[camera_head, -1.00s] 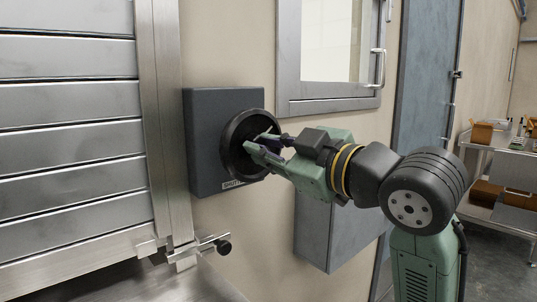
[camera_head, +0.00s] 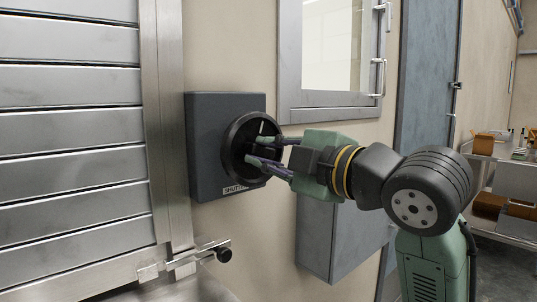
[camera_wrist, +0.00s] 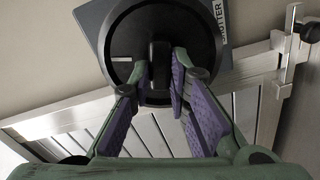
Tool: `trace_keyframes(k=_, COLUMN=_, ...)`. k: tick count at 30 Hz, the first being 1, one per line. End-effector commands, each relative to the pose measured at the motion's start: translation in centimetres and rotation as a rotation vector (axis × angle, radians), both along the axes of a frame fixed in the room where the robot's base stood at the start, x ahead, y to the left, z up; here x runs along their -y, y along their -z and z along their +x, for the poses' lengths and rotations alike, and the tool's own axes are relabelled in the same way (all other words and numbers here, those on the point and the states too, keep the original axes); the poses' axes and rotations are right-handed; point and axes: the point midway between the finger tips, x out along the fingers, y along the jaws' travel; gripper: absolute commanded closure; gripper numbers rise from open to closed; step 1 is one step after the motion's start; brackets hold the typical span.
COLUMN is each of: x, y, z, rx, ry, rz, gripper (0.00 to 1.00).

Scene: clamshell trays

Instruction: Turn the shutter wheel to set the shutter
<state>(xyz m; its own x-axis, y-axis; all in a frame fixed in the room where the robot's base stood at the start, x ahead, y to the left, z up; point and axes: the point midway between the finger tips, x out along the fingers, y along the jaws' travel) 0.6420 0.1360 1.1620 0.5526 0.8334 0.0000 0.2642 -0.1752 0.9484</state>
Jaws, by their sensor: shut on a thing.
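The black round shutter wheel (camera_head: 230,152) sits on a dark grey wall box (camera_head: 203,140) with a partly covered white label (camera_head: 236,190). My gripper (camera_head: 265,151) reaches in from the right, its two green and purple fingers inside the wheel's rim. In the wrist view the wheel (camera_wrist: 190,32) fills the top middle. The fingertips (camera_wrist: 160,75) stand on either side of the wheel's black central bar (camera_wrist: 160,55) and are shut on it. A short pale mark (camera_wrist: 121,59) shows on the wheel's face, left of the bar. The fingers hide part of the wheel's face.
A slatted metal shutter (camera_head: 70,150) in a steel frame (camera_head: 163,120) stands left of the box. A latch bar with a black knob (camera_head: 224,255) sticks out below. A framed window (camera_head: 330,45) is above right, and a grey wall cabinet (camera_head: 315,235) is below my arm.

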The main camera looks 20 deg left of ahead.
Motion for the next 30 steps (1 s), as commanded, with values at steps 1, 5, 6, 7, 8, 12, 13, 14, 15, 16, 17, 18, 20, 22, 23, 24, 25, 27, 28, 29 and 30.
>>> trace_keyframes(k=1, x=0.0, y=-0.08, z=-0.01, rx=0.005, ry=0.0, rz=0.0, gripper=1.0)
trace_keyframes(k=5, x=-0.01, y=-0.08, z=-0.01, rx=0.009, ry=0.0, rz=-0.003, gripper=1.0)
trace_keyframes(k=6, x=-0.01, y=-0.08, z=-0.01, rx=0.009, ry=0.0, rz=-0.003, gripper=1.0)
trace_keyframes(k=7, x=-0.01, y=-0.09, z=-0.01, rx=0.009, ry=0.0, rz=-0.003, gripper=1.0)
trace_keyframes(k=8, x=-0.01, y=-0.08, z=-0.01, rx=0.009, ry=0.0, rz=-0.003, gripper=1.0)
trace_keyframes(k=12, x=-0.01, y=-0.08, z=-0.01, rx=0.008, ry=0.0, rz=-0.003, gripper=1.0)
trace_keyframes(k=13, x=-0.01, y=-0.08, z=-0.01, rx=0.008, ry=0.0, rz=-0.003, gripper=0.83)
trace_keyframes(k=14, x=-0.01, y=-0.08, z=-0.01, rx=0.008, ry=0.0, rz=-0.003, gripper=0.81)
trace_keyframes(k=15, x=-0.01, y=-0.08, z=-0.01, rx=0.008, ry=0.0, rz=-0.003, gripper=0.78)
trace_keyframes(k=16, x=-0.01, y=-0.07, z=-0.02, rx=0.008, ry=0.0, rz=-0.003, gripper=0.76)
trace_keyframes(k=17, x=-0.01, y=-0.07, z=-0.01, rx=0.007, ry=-0.001, rz=-0.003, gripper=0.74)
trace_keyframes(k=18, x=-0.01, y=-0.06, z=-0.01, rx=0.007, ry=-0.001, rz=-0.003, gripper=0.71)
trace_keyframes(k=20, x=-0.01, y=-0.05, z=-0.01, rx=0.007, ry=-0.001, rz=-0.003, gripper=0.67)
trace_keyframes(k=22, x=-0.01, y=-0.03, z=-0.01, rx=0.006, ry=0.0, rz=-0.003, gripper=0.63)
trace_keyframes(k=23, x=-0.01, y=-0.03, z=-0.01, rx=0.006, ry=0.0, rz=-0.003, gripper=0.63)
trace_keyframes(k=24, x=-0.01, y=-0.03, z=-0.01, rx=0.006, ry=0.0, rz=-0.003, gripper=0.63)
trace_keyframes(k=25, x=0.0, y=-0.02, z=0.0, rx=0.006, ry=0.0, rz=-0.003, gripper=0.63)
trace_keyframes(k=27, x=0.0, y=-0.01, z=-0.01, rx=0.006, ry=0.0, rz=-0.004, gripper=0.63)
trace_keyframes(k=28, x=0.0, y=-0.01, z=-0.01, rx=0.006, ry=0.0, rz=-0.004, gripper=0.63)
trace_keyframes(k=29, x=0.0, y=-0.01, z=-0.01, rx=0.006, ry=0.0, rz=-0.004, gripper=0.63)
trace_keyframes(k=30, x=0.05, y=-0.01, z=-0.03, rx=0.006, ry=0.0, rz=-0.004, gripper=0.63)
